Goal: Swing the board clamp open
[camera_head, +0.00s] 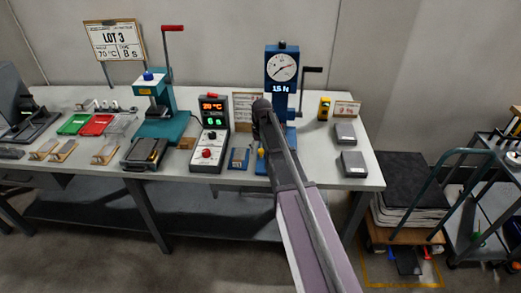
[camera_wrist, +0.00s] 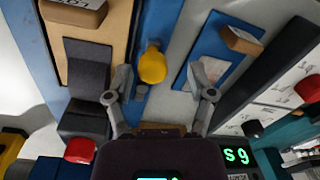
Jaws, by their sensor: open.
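The blue test stand (camera_head: 281,85) with a round dial and a "1.5 N" display stands at the back of the table. A yellow knob (camera_head: 261,152), which looks like the clamp's handle end, shows low at its front. In the wrist view the yellow knob (camera_wrist: 152,65) sits on a blue bar, between my two fingers and a little beyond their tips. My gripper (camera_wrist: 158,82) is open and empty; I see no contact with the knob. In the head view my gripper (camera_head: 262,108) and arm hide part of the stand's base. The clamp's jaw cannot be made out clearly.
A controller (camera_head: 209,140) with red and green digits stands left of the stand, near a teal press (camera_head: 158,112). A small blue plate (camera_head: 238,158) lies between. Grey blocks (camera_head: 353,163) lie at right. A cart (camera_head: 470,200) stands beyond the table's right edge.

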